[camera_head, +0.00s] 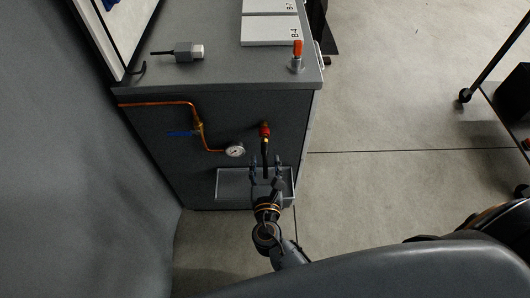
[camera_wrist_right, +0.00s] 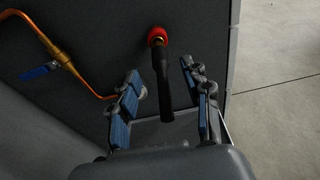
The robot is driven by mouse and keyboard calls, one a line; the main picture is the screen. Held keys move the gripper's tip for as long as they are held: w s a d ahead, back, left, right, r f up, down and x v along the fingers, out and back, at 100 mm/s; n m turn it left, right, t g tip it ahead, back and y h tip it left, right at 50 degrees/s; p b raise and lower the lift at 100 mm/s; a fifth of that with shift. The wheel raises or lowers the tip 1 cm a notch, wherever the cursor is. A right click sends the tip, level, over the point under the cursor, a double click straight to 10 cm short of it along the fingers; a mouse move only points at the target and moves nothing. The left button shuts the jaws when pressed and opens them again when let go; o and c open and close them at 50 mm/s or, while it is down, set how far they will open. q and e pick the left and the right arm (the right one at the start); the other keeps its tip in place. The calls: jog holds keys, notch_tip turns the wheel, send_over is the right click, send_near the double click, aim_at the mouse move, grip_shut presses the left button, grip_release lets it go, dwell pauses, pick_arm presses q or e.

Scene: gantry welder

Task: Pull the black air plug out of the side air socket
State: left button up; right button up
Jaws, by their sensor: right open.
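The black air plug (camera_head: 265,147) points out from the red side air socket (camera_head: 265,129) on the dark cabinet's side. In the right wrist view the plug (camera_wrist_right: 162,82) hangs as a black stick from the red socket (camera_wrist_right: 157,36), and looks seated in it. My right gripper (camera_head: 266,162) is open, its two blue-padded fingers on either side of the plug's free end. In the wrist view the right gripper (camera_wrist_right: 158,85) shows gaps between both fingers and the plug. My left gripper is not in view.
A copper pipe (camera_head: 160,104) with a blue valve handle (camera_head: 181,134) and a round gauge (camera_head: 235,151) is left of the socket. A metal tray (camera_head: 228,183) is low on the cabinet side. An orange-topped part (camera_head: 297,50) stands above. Open floor (camera_head: 400,120) lies right.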

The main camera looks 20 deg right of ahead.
aim_at(265, 157)
jog(key=shift+x, duration=2.15)
grip_shut()
jog(key=shift+s, duration=0.15)
jog(key=shift+f+v, duration=0.2)
jog(key=shift+v, duration=1.05)
jog(key=shift+f+v, duration=0.2)
jog(key=shift+v, duration=1.1)
jog(key=shift+a, duration=0.1)
